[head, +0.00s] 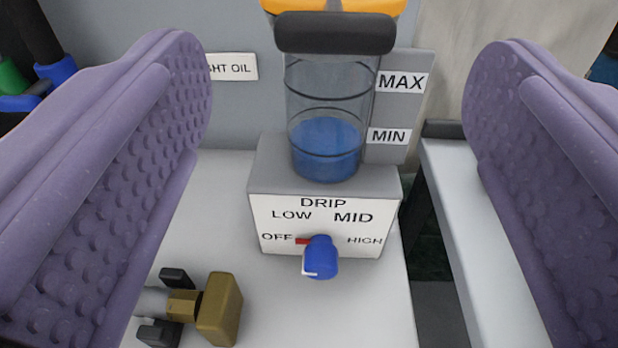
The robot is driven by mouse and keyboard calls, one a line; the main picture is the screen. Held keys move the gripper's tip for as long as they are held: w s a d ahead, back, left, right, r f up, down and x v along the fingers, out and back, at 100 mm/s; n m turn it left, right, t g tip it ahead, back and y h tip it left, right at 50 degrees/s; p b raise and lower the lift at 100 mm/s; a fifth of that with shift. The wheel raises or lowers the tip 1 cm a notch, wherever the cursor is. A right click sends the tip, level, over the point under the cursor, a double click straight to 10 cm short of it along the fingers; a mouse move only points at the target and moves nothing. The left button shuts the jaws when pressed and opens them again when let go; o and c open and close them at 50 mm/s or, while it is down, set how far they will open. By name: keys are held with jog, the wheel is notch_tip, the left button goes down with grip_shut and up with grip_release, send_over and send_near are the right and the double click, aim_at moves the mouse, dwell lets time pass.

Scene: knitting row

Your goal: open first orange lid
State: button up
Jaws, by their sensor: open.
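The orange lid (333,6) shows at the top edge, cut off by the frame, with a dark handle bar (335,33) across its front. It sits on top of a clear cylinder (328,100) holding blue liquid (326,147) that reaches about the MIN mark. My gripper (335,120) is open, with one purple studded finger at the left and one at the right. The cylinder and handle bar appear between the fingers in the picture, touching neither. Nothing is held.
Below the cylinder is a grey box marked DRIP (323,203) with a blue knob (320,258). A brass block (219,309) lies at lower left. MAX and MIN labels are on a grey plate (397,110). A white ledge (475,235) stands right, past a dark gap.

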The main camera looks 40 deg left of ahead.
aim_at(335, 23)
jog(key=b+x, duration=0.1)
jog(key=x, duration=0.6)
jog(key=shift+w+a, duration=0.1)
jog(key=shift+w, duration=0.15)
